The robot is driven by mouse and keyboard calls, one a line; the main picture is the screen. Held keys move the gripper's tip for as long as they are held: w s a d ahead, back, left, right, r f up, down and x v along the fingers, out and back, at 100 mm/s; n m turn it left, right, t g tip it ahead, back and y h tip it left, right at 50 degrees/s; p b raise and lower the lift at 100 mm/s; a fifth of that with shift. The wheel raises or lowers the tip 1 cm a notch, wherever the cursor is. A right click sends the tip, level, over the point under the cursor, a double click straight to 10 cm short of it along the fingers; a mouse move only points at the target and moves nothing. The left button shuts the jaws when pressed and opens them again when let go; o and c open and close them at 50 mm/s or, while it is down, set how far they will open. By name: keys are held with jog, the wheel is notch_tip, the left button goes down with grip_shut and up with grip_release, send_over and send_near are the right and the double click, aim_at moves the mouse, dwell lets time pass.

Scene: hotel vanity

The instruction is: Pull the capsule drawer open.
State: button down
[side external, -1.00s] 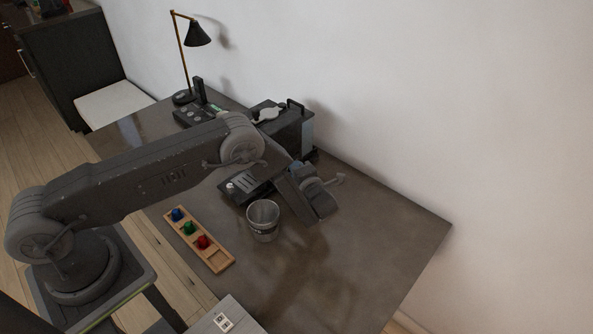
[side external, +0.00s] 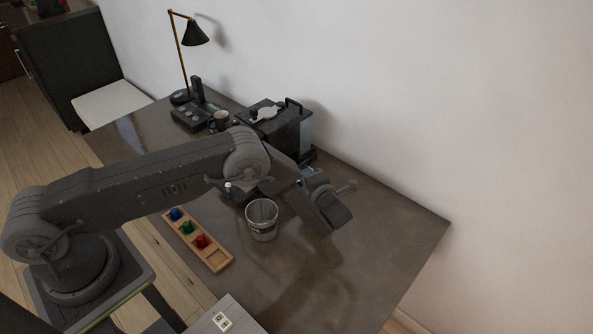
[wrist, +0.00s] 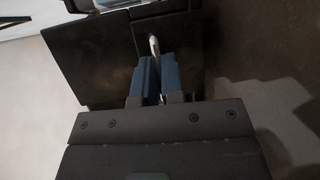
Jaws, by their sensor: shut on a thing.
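My gripper (wrist: 155,78) shows in the wrist view with two blue finger pads, shut on a slim silver handle (wrist: 154,44) whose end sticks out between them. Dark panels lie around the handle; the left one (wrist: 92,58) looks like part of the drawer or the machine above it, and I cannot tell which. In the side view the black coffee machine (side external: 291,134) stands by the wall. My wrist is in front of its lower right side, so the handle and the capsule drawer are hidden there. How far the drawer is out cannot be told.
A grey cup (side external: 262,222) stands close to my wrist, on its left. A wooden tray (side external: 219,260) with blue, green and red capsules lies left of it. A mug (side external: 221,120), telephone (side external: 190,112) and lamp (side external: 195,36) are farther back. The right tabletop is clear.

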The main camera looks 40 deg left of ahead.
jog(key=d, duration=0.3)
jog(key=shift+d, duration=0.35)
jog(key=c, duration=1.5)
grip_release()
jog(key=shift+c, duration=0.2)
jog(key=v, duration=1.3)
jog(key=shift+d+r, duration=0.2)
jog(key=shift+d, duration=0.15)
jog(key=shift+s, duration=0.1)
